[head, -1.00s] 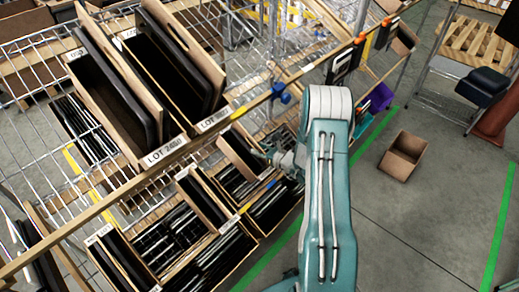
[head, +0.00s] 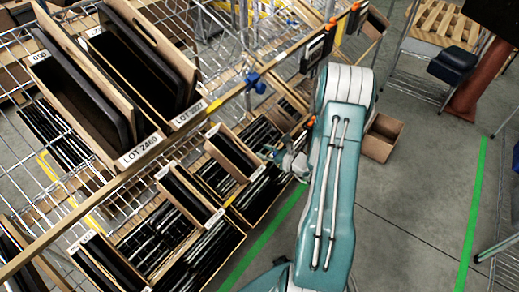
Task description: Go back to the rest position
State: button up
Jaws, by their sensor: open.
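My arm (head: 335,190) stands upright in the middle of the head view, teal with a pale grey ribbed elbow at the top. My gripper (head: 273,154) is small at the arm's left side, in front of the lower cartons on the rack. It is open, and I see nothing held in it. Its fingertips are hard to make out against the dark cartons behind.
A wire rack with a wooden front rail (head: 150,135) fills the left, holding tilted cartons such as LOT 2460 (head: 125,145). An empty carton (head: 383,140) sits on the floor, partly behind my arm. Grey floor (head: 415,215) is clear at right.

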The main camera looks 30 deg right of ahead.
dwell(0.4)
jog(key=s+a+r+n+g+y, duration=0.3)
jog(key=a+r+n+g, duration=0.2)
jog(key=a+r+n, duration=0.4)
jog(key=s+a+r+n+g+y, duration=0.2)
jog(key=a+r+n+g, duration=0.3)
jog(key=a+r+n, duration=0.45)
jog(key=s+a+r+n+h, duration=0.1)
jog(key=s+r+n+h, duration=0.4)
jog(key=s, duration=0.3)
jog(key=s+a+r+n+h, duration=0.2)
jog(key=s+r+n+h, duration=0.3)
jog(key=s+n, duration=0.3)
jog(key=shift+s+a+t, duration=0.15)
jog(key=shift+s+t, duration=0.2)
jog(key=shift+t, duration=0.05)
jog(key=shift+n, duration=0.25)
